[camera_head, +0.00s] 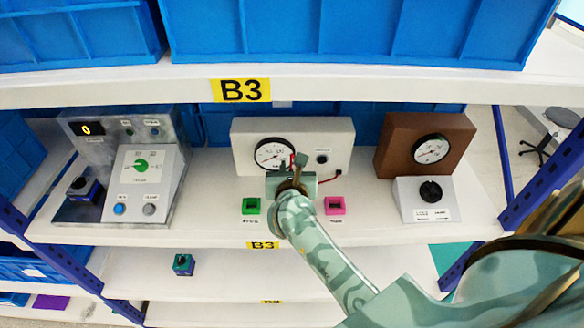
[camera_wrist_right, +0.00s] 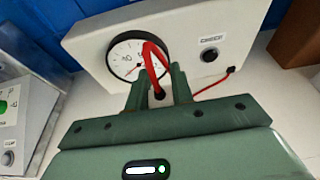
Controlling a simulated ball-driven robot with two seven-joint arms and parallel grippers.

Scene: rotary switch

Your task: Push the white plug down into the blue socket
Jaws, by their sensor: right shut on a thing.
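My right gripper (camera_head: 291,178) is in front of the white meter box (camera_head: 336,135), above the shelf. I see no clearly blue socket; the gripper and arm may hide one between these two. My left gripper is not in view.
A grey control panel (camera_head: 147,170) stands at the left. A brown meter box (camera_head: 395,147) and a white knob box (camera_head: 426,200) stand at the right. The upper shelf edge (camera_head: 380,83) is overhead. A small dark teal box (camera_head: 183,264) sits on the lower shelf.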

